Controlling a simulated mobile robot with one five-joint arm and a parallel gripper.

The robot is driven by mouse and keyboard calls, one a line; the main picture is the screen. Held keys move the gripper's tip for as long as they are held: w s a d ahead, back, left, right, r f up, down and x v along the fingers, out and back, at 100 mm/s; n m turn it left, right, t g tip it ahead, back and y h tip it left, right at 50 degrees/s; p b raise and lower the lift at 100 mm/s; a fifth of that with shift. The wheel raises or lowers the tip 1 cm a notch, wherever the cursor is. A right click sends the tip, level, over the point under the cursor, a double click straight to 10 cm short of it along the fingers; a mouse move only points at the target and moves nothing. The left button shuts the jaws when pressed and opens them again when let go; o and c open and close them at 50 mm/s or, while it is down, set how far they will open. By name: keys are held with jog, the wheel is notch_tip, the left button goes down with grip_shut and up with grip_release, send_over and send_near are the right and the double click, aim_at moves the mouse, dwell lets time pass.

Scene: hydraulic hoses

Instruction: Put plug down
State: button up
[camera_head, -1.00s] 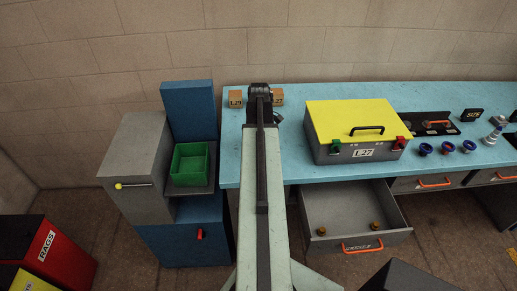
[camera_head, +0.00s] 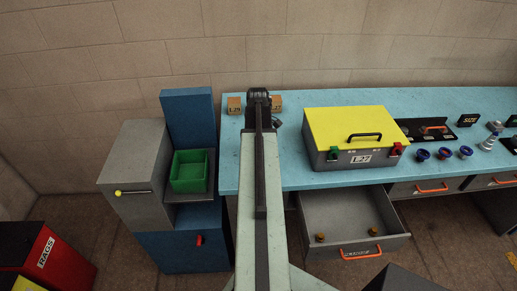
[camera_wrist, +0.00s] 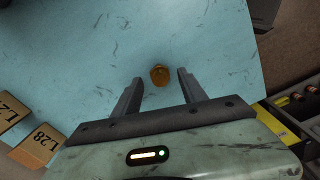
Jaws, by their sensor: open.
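An amber-brown plug (camera_wrist: 160,75) is on the pale blue bench top (camera_wrist: 165,30) in the wrist view. My gripper (camera_wrist: 159,80) is open, with one finger on each side of the plug and a visible gap to both. Whether the plug rests flat cannot be told. In the head view my gripper end (camera_head: 258,94) is over the bench's left part, between two small orange-brown blocks, and my arm hides the plug.
The blocks (camera_head: 234,105) (camera_head: 277,102) flank my arm; two labelled blocks (camera_wrist: 35,147) show in the wrist view. A yellow-lidded grey case (camera_head: 352,135) stands right. An open drawer (camera_head: 350,215) holds two brass pieces. A green bin (camera_head: 189,172) stands left.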

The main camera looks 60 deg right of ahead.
notch_tip(320, 180, up, 11)
jog(key=p, duration=0.9)
jog(key=shift+p, duration=0.4)
jog(key=shift+f, duration=0.15)
jog(key=w+a+m, duration=0.1)
jog(key=w+a, duration=0.7)
jog(key=a, duration=0.3)
jog(key=w+a, duration=0.8)
jog(key=a, duration=0.3)
jog(key=w+a+m, duration=0.1)
jog(key=w+a, duration=0.1)
jog(key=a, duration=1.3)
jog(key=w+a+m, duration=0.1)
jog(key=a, duration=1.4)
jog(key=shift+w+a, duration=0.35)
